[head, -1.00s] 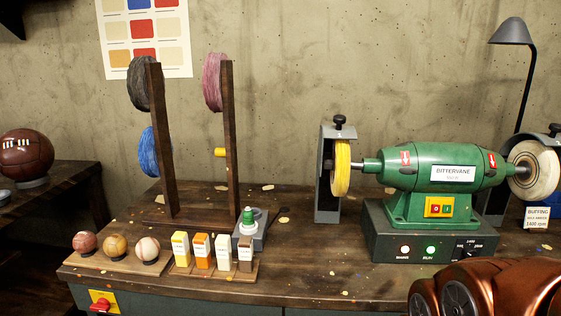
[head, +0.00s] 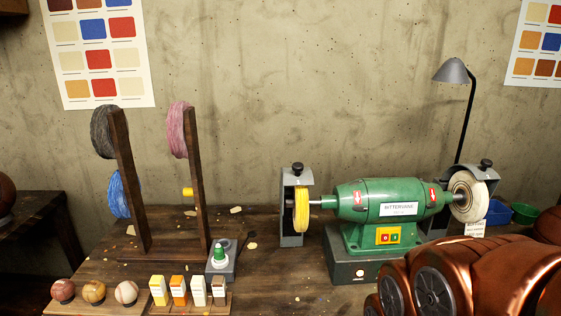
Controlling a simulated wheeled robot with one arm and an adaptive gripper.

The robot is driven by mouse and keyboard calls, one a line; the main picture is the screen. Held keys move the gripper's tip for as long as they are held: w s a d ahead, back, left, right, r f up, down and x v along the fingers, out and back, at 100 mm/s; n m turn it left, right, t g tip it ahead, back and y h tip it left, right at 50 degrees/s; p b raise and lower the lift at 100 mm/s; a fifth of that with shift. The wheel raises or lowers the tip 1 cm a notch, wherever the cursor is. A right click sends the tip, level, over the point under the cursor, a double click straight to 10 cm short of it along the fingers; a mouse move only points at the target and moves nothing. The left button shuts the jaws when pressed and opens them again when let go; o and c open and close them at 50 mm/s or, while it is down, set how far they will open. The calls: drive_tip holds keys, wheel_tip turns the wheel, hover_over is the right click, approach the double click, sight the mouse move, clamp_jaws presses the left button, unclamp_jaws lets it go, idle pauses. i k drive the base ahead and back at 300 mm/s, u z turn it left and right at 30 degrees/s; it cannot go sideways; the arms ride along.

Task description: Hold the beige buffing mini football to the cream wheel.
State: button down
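The beige mini football (head: 127,292) sits rightmost in a row of three small balls at the lower left of the head view. A tan ball (head: 94,291) and a reddish ball (head: 63,290) are to its left. The cream wheel (head: 464,197) is on the right end of the green buffing machine (head: 377,200), under a grey guard. A tag below it is too small to read surely. My copper arm (head: 480,280) fills the lower right, in front of the machine's base. My gripper is out of view.
A yellow wheel (head: 302,209) is on the machine's left end. Several small labelled blocks (head: 178,289) stand right of the balls. A wooden rack (head: 130,180) with coloured spools rises behind. A lamp (head: 455,72) and a blue bin (head: 497,212) are at right.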

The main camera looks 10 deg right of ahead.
sight(95, 290)
drive_tip(key=u, duration=2.05)
drive_tip(key=k, duration=1.3)
drive_tip(key=z, duration=0.1)
drive_tip(key=i, duration=0.6)
drive_tip(key=z, duration=0.75)
drive_tip(key=i, duration=0.75)
